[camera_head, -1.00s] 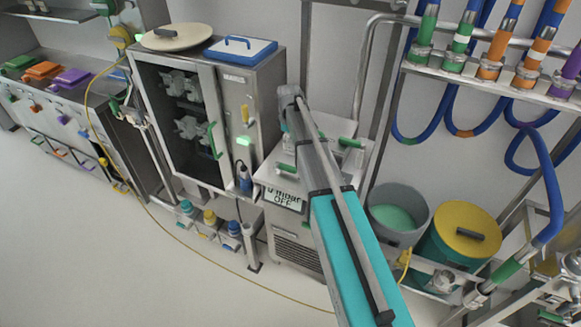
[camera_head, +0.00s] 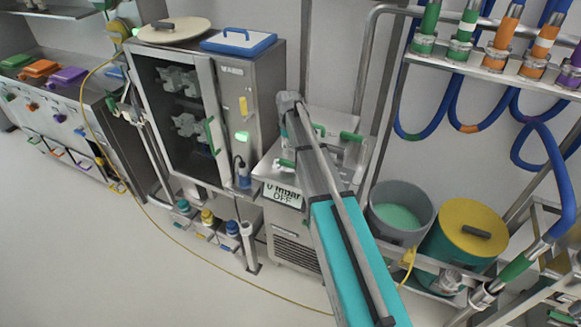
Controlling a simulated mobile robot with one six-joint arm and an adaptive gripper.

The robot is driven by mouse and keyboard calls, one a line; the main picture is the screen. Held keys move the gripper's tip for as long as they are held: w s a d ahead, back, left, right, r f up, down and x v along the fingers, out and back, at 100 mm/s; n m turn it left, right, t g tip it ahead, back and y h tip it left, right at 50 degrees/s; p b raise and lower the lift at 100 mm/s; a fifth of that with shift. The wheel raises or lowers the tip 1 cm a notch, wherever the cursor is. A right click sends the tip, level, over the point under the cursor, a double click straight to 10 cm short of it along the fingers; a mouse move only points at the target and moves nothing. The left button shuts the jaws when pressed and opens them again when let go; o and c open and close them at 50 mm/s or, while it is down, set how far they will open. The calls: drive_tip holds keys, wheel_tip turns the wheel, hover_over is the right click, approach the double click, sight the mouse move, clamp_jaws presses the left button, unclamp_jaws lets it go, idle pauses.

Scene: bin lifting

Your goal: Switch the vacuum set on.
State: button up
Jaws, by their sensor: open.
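The vacuum set (camera_head: 290,236) is a grey metal unit with a vented lower front, right of the glass-door cabinet. Its pale display (camera_head: 283,194) reads "0 mbar OFF" and is partly covered by my arm. Green handles (camera_head: 350,136) show on its top. My grey and teal arm reaches over the unit from the lower right, its grey far joint above the top. My gripper's fingers cannot be made out; they are hidden behind the arm. No switch can be clearly picked out.
The glass-door cabinet (camera_head: 242,90) with a green-lit panel stands close left. A grey bucket (camera_head: 378,238) and a yellow-lidded drum (camera_head: 470,228) stand right, below blue hoses (camera_head: 465,122).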

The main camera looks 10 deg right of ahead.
sight(289, 162)
drive_tip(key=shift+f+b, duration=3.9)
drive_tip(key=shift+f, duration=0.3)
clamp_jaws()
drive_tip(key=shift+d, duration=0.15)
drive_tip(key=shift+a, duration=0.2)
